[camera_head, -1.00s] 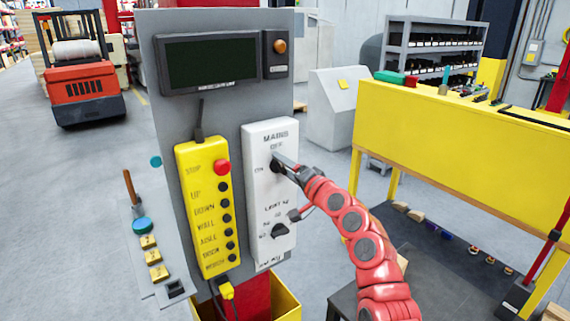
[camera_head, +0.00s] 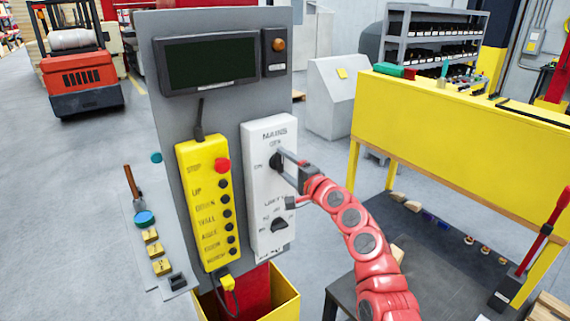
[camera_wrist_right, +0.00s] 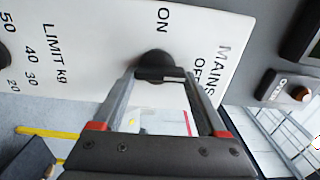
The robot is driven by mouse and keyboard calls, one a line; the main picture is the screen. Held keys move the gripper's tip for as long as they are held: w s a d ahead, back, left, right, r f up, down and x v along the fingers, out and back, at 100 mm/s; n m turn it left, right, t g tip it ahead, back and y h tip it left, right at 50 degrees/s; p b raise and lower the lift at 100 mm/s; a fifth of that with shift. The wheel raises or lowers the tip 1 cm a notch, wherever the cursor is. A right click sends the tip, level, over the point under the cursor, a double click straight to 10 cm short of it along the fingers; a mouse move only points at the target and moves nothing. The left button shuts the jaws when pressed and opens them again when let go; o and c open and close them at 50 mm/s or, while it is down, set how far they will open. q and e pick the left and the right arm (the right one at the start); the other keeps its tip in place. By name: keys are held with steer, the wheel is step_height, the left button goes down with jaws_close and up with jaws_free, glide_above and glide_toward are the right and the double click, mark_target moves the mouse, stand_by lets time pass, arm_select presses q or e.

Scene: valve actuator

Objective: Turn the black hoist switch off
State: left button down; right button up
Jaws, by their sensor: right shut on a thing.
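The black MAINS switch (camera_head: 275,162) is a small knob on the upper part of a white panel (camera_head: 262,204). OFF is printed above it and ON to its left. My right gripper (camera_head: 284,161) reaches it from the right, with its fingertips at the knob. In the right wrist view the black knob (camera_wrist_right: 154,62) shows at the fingertips of my right gripper (camera_wrist_right: 159,77), which is shut on its grip bar. The fingers partly hide the knob, so I cannot tell exactly where it points. My left gripper is not in view.
A second black knob (camera_head: 279,225), for the limit, sits lower on the white panel. A yellow pendant (camera_head: 208,215) with a red stop button (camera_head: 222,166) is to the left. A dark screen (camera_head: 211,62) is above. A yellow bench (camera_head: 425,122) stands to the right.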

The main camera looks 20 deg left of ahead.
steer(key=shift+d, duration=0.1)
steer(key=o, duration=1.3)
steer(key=shift+s, duration=0.1)
steer(key=b+v, duration=0.4)
steer(key=v, duration=1.3)
steer(key=shift+b, duration=0.3)
steer(key=shift+d+f, duration=0.1)
steer(key=shift+d, duration=0.05)
